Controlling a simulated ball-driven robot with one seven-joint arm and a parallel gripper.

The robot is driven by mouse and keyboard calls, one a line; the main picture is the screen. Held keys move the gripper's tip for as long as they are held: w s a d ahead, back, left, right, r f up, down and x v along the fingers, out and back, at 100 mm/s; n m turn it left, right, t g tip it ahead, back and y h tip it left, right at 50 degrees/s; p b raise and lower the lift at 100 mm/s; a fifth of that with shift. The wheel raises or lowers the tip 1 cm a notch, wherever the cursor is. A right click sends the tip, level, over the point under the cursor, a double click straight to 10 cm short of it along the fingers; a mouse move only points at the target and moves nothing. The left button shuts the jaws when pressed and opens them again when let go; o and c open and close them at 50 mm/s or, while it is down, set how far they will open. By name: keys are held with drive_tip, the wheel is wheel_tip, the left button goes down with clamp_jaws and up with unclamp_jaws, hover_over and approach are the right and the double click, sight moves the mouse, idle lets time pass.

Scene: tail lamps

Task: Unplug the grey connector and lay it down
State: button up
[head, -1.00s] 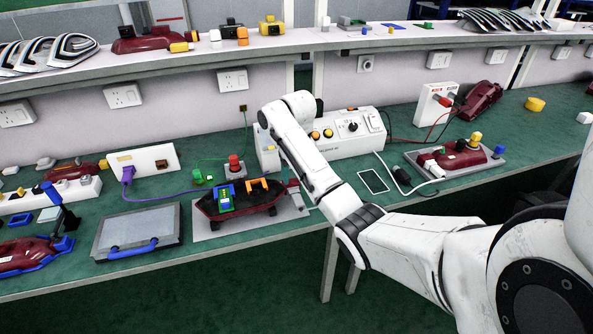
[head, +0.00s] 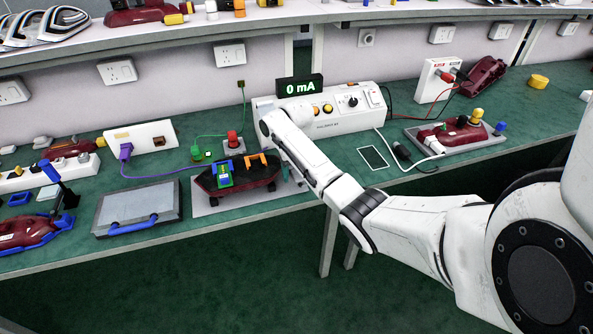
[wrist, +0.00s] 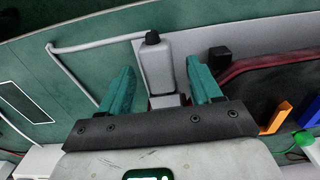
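The grey connector (wrist: 157,65) shows in the wrist view as a pale grey block with a black cap at its far end. It lies between the two teal fingers of my gripper (wrist: 161,84), with a gap on each side. The gripper is open. A white cable (wrist: 95,43) runs from near the black cap to the left. The dark red tail lamp (wrist: 270,70) is just right of the fingers. In the head view the lamp (head: 212,182) sits on a grey plate, and my arm hides most of the gripper and the connector.
A white tester box (head: 330,118) with a "0 mA" display (head: 300,86) stands behind my arm. A grey case (head: 135,208) lies left on the green bench.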

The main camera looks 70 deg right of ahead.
clamp_jaws()
idle(0.8)
